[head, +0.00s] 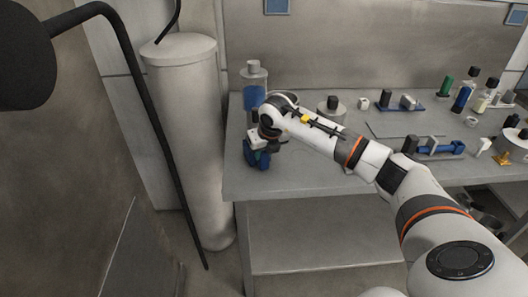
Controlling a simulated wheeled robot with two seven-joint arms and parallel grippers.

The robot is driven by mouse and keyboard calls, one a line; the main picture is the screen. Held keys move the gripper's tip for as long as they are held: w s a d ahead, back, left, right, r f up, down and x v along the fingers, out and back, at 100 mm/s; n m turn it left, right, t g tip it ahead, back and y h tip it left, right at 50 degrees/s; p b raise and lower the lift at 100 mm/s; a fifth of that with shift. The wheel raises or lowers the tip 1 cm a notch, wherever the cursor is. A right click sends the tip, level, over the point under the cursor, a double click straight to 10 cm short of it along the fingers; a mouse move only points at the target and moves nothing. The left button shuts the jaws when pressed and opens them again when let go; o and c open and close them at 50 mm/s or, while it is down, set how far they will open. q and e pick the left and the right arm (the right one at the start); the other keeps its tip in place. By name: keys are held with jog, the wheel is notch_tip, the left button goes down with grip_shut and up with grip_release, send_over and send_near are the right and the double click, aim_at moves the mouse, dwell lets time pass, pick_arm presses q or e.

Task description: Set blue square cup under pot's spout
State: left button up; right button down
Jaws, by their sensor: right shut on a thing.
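My right arm reaches in from the lower right over the near left corner of the table. My right gripper (257,147) points down there and is shut on a small dark blue boxy thing, which looks like the blue square cup (257,160). The gripper and wrist cover part of it, and I cannot tell whether it touches the table. A squat grey vessel with a dark knob (333,107), which may be the pot, stands behind my forearm. Its lower part is partly hidden and I cannot make out a spout. My left gripper is not in view.
A clear bottle with blue contents (254,92) stands at the table's back left corner. Several small bottles (462,97) and blue-based pieces (440,147) stand on the right. A tall grey cylinder (190,140) and a black bent tube (150,120) stand left of the table (300,183).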

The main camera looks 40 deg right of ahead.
jog(key=shift+f+b, duration=0.4)
jog(key=shift+f, duration=0.1)
jog(key=c, duration=1)
grip_release()
jog(key=b+v, duration=0.1)
jog(key=v, duration=1.1)
jog(key=shift+b, duration=0.4)
